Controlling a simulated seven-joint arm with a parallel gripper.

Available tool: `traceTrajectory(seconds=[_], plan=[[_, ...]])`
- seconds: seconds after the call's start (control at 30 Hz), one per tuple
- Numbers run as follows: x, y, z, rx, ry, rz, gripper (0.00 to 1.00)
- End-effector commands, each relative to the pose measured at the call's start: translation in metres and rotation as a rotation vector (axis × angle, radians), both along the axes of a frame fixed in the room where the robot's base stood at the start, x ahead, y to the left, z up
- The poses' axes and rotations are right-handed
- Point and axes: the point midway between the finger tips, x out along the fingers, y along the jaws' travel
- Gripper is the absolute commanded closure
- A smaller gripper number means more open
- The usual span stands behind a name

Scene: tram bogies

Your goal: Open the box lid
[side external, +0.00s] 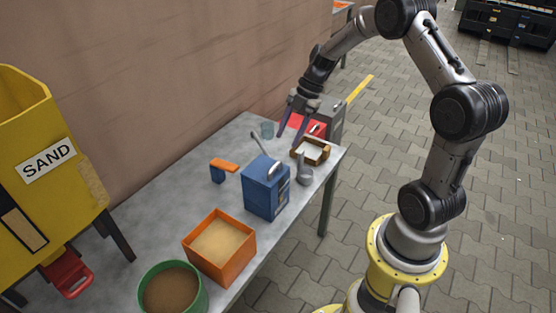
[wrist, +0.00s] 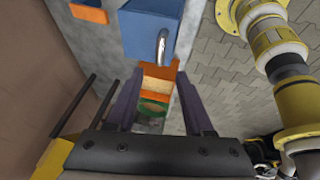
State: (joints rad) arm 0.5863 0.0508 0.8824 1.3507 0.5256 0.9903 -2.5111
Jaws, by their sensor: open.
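A blue box (side external: 265,192) stands upright near the middle of the grey table, with a curved metal handle (side external: 273,168) on its top. It also shows at the top of the wrist view (wrist: 148,28), with the handle (wrist: 162,45) towards my fingers. I cannot tell a separate lid edge on it; its top looks closed. My gripper (side external: 290,137) is open and empty, pointing down above the far end of the table, behind the blue box and apart from it. In the wrist view my two fingers (wrist: 160,73) are spread with nothing held between them.
A grey lever (side external: 258,142) rises behind the blue box. A wooden tray (side external: 325,157), grey cup (side external: 304,174), red object (side external: 316,128) and clear cup (side external: 267,130) surround my gripper. An orange sand bin (side external: 221,265) and green tub (side external: 146,294) stand at the near end. A wall runs along the left.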

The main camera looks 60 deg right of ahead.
Motion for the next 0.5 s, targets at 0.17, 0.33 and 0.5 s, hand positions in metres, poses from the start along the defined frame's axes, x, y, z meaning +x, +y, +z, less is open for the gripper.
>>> traceTrajectory(seconds=[0.17, 0.33, 0.5], plan=[[0.006, 0.015, -0.033, 0.001, 0.004, 0.003, 0.48], [0.011, 0.026, -0.06, 0.0, 0.004, 0.004, 0.48], [0.015, 0.032, -0.076, 0.0, 0.001, 0.001, 0.48]])
